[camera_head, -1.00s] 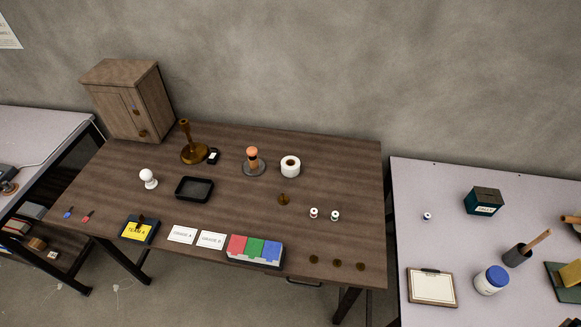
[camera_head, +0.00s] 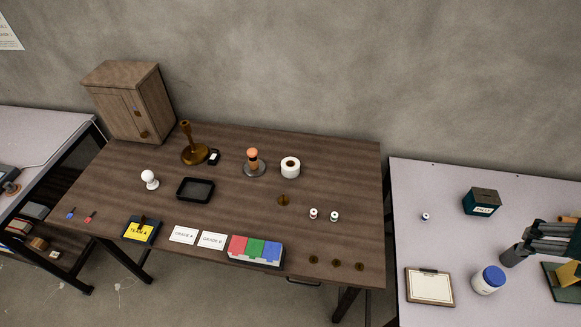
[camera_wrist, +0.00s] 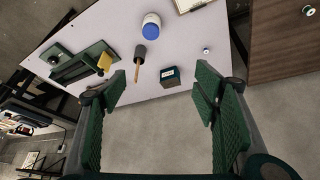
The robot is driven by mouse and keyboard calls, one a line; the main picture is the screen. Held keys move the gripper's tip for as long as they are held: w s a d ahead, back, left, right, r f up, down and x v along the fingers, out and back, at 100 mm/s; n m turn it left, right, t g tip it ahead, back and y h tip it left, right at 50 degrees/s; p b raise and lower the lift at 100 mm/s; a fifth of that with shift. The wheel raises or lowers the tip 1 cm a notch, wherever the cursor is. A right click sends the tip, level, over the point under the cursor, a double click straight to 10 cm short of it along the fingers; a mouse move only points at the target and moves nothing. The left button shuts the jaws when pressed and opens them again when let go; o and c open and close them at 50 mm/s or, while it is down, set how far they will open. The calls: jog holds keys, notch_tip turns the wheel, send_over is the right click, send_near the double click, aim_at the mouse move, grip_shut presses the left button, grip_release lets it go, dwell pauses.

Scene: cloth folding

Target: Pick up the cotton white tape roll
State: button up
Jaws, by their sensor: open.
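A white roll (camera_head: 290,168) with a dark centre hole stands on the brown table, right of the orange-topped stand. Two small white spools (camera_head: 313,214) (camera_head: 334,217) stand nearer the table's right front. Another small white spool (camera_head: 425,217) is on the pale right table; it also shows in the wrist view (camera_wrist: 206,50). I cannot read any label telling which is cotton tape. My gripper (camera_head: 533,240) is at the right edge of the head view, above the right table, away from all the rolls. In the wrist view my gripper (camera_wrist: 160,84) is open, with nothing between its fingers.
The right table (camera_head: 408,190) holds a teal box (camera_head: 482,201), a blue-lidded jar (camera_head: 488,279) and a clipboard (camera_head: 429,287). A black tray (camera_head: 195,190) and a brass stand (camera_head: 193,150) are on the brown table (camera_head: 345,185). A floor gap separates the tables.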

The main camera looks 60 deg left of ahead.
jog(key=w+a+n+g+p, duration=0.1)
jog(key=w+a+n, duration=0.15)
jog(key=a, duration=0.65)
jog(key=w+a+n+g, duration=0.1)
jog(key=w+a, duration=0.3)
jog(key=a, duration=0.6)
jog(key=n+g+h+p, duration=0.1)
jog(key=n+g+p, duration=0.25)
jog(key=n, duration=0.45)
send_over(290, 165)
notch_tip(290, 165, down, 22)
jog(key=shift+s+d+f, duration=0.2)
jog(key=shift+s+d, duration=0.05)
jog(key=shift+s, duration=0.1)
jog(key=shift+f, duration=1.3)
